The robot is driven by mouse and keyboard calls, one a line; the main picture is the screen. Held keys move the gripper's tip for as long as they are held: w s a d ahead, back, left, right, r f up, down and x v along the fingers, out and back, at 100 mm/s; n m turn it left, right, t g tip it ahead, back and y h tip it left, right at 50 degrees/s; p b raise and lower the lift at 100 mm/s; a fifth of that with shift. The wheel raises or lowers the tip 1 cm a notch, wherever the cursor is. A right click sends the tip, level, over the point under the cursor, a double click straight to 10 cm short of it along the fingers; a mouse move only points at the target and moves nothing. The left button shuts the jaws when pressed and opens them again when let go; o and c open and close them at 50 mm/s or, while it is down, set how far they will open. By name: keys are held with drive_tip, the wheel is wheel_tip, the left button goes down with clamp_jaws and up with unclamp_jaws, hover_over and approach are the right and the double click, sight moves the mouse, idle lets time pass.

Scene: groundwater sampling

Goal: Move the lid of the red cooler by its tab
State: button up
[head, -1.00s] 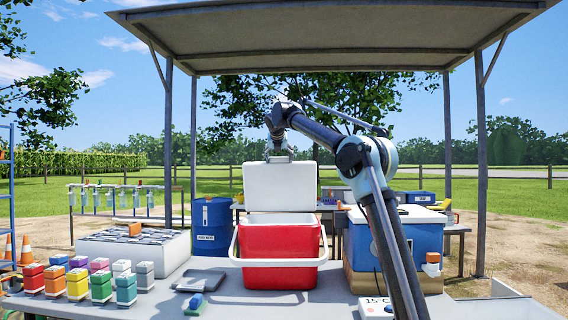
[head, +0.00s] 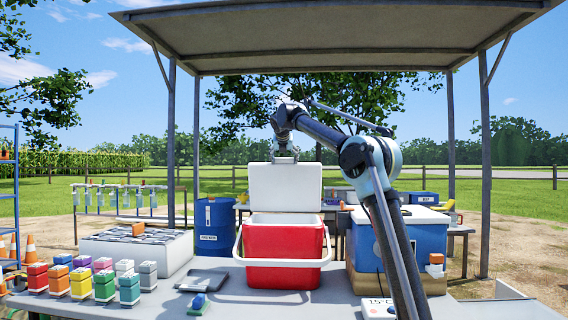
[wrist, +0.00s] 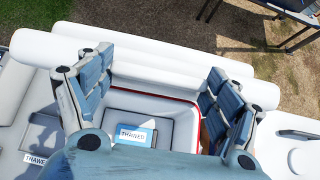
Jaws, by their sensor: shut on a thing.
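The red cooler (head: 283,255) stands on the table with its white handle (head: 237,262) lowered around its front. Its white lid (head: 285,187) stands upright at the back of the open box. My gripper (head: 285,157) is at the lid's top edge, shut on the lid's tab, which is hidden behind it. In the wrist view, the fingers of my gripper (wrist: 155,100) sit well apart at the white lid (wrist: 155,62).
A blue cooler with a white top (head: 400,217) stands right of the red one. A grey tray (head: 202,281) and a blue-topped item (head: 198,302) lie at left front. Several coloured bottles (head: 80,284) and a white rack box (head: 140,248) stand at left. A blue barrel (head: 214,226) is behind.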

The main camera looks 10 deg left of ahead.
drive_tip(key=shift+d, duration=0.1)
drive_tip(key=o, duration=1.4)
drive_tip(key=shift+w, duration=0.1)
drive_tip(key=shift+o, duration=0.2)
drive_tip(key=shift+s+r, duration=0.15)
drive_tip(key=shift+s, duration=0.15)
drive_tip(key=v, duration=1.1)
drive_tip(key=shift+r, duration=0.1)
